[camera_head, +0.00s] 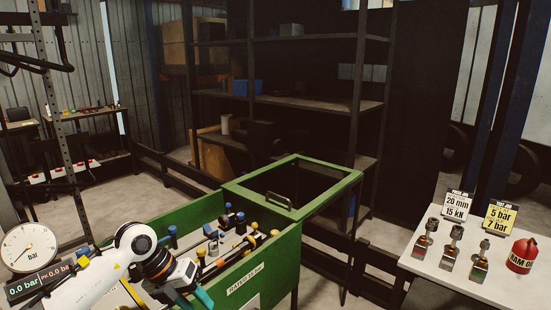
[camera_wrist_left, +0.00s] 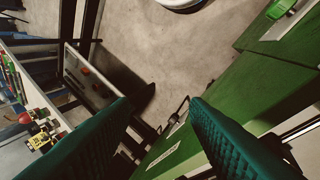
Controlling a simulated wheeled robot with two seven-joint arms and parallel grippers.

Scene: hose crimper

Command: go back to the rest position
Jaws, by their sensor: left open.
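My left gripper (camera_head: 194,299) is at the bottom centre-left of the head view, at the end of my white arm. It is by the front of the green crimper box (camera_head: 272,258). Its teal fingers also show in the left wrist view (camera_wrist_left: 160,104), spread well apart with nothing between them. Bare floor and the green box's side with its white label lie beyond them. I cannot tell whether the gripper touches the box. My right gripper is in neither view.
The open box holds several hose parts and fittings (camera_head: 238,222). Its green-framed lid (camera_head: 338,185) stands behind. A pressure gauge (camera_head: 29,247) is at left. A white table (camera_head: 430,263) at right bears metal fittings, signs and a red oil can (camera_head: 521,256). Dark shelves (camera_head: 310,102) stand behind.

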